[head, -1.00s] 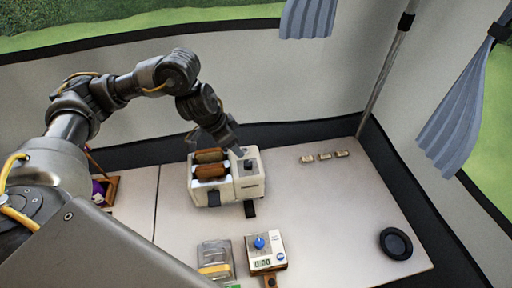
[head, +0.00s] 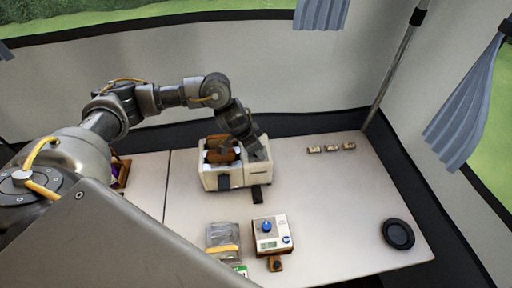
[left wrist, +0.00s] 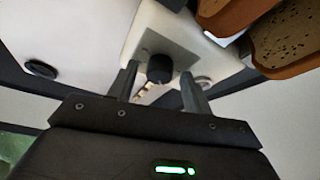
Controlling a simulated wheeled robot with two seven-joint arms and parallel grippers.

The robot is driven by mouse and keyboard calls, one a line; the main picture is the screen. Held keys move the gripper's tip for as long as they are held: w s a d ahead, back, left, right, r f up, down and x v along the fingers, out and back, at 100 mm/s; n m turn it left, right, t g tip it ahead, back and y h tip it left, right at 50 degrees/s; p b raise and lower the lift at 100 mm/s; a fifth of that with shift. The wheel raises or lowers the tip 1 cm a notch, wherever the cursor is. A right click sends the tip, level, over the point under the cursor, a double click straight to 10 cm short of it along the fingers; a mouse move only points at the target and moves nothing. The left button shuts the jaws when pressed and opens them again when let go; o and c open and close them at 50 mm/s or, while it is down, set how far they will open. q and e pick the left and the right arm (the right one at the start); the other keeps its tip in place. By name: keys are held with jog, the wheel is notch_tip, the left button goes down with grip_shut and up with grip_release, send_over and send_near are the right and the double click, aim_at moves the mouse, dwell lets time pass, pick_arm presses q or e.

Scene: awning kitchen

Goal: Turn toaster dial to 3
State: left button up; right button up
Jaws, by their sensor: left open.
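The cream toaster (head: 222,178) stands on the table with brown bread slices (head: 221,155) in its slots. In the left wrist view its black dial (left wrist: 160,68) sits on a grey plate (left wrist: 172,45) on the toaster's top. My left gripper (left wrist: 160,83) is open, with one finger on each side of the dial; I cannot tell whether the fingers touch it. In the head view the left gripper (head: 259,152) is over the toaster's right part and hides the dial. The dial's number marks cannot be read. My right gripper is not in view.
A timer with a blue knob (head: 266,227) and a clear container (head: 222,240) lie in front of the toaster. Several small tan blocks (head: 331,148) are at the back right. A black round dish (head: 397,234) is at the right; the table between is clear.

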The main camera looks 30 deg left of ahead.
pick_arm(q)
jog(key=shift+s, duration=0.15)
jog(key=shift+c, duration=1.3)
jog(key=c, duration=0.7)
jog(key=shift+m, duration=0.4)
jog(key=shift+r+m+g+h+p, duration=0.1)
jog(key=shift+m+g+h+p, duration=0.25)
jog(key=shift+m, duration=0.55)
jog(key=m+g, duration=0.1)
jog(key=m, duration=0.1)
jog(key=shift+m+h, duration=0.3)
jog(key=shift+h, duration=0.05)
jog(key=shift+w+m+g+h+b, duration=0.2)
jog(key=shift+m+g, duration=0.25)
jog(key=shift+m, duration=0.7)
jog(key=shift+w+m+g+h+b, duration=0.15)
jog(key=shift+m+g, duration=0.25)
jog(key=shift+m, duration=0.75)
jog(key=shift+s, duration=0.1)
